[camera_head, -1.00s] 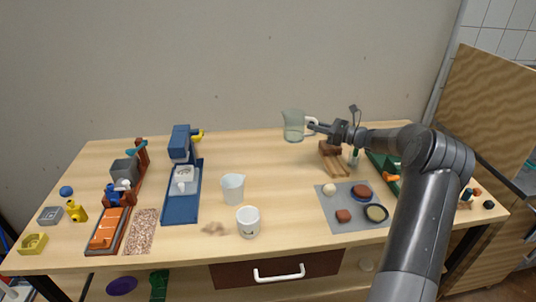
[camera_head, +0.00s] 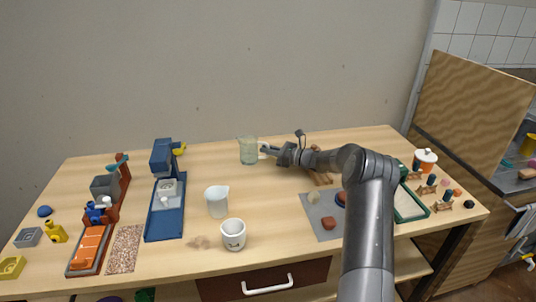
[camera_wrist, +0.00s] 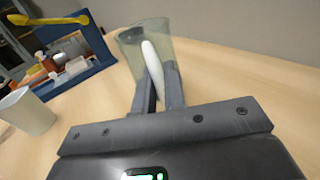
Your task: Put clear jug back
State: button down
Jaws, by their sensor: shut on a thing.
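The clear jug (camera_head: 248,151) is a see-through, greenish jug with a white handle, upright at the back middle of the table in the head view. Its base looks at or very near the tabletop; I cannot tell whether it touches. My gripper (camera_head: 268,150) reaches it from the right and is shut on the white handle. In the wrist view the jug (camera_wrist: 150,40) is beyond my gripper (camera_wrist: 160,85), with the handle (camera_wrist: 152,62) between the two fingers.
A white jug (camera_head: 217,202) and a white marked cup (camera_head: 233,235) stand nearer the front. A blue stand (camera_head: 166,215) is to the left. A grey mat (camera_head: 322,222) with small items and a green-rimmed tray (camera_head: 408,205) lie to the right. Table around the jug is clear.

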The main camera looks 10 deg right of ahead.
jog(key=shift+f, duration=0.8)
jog(key=shift+f, duration=0.1)
jog(key=c, duration=1.5)
grip_release()
jog(key=shift+f, duration=0.1)
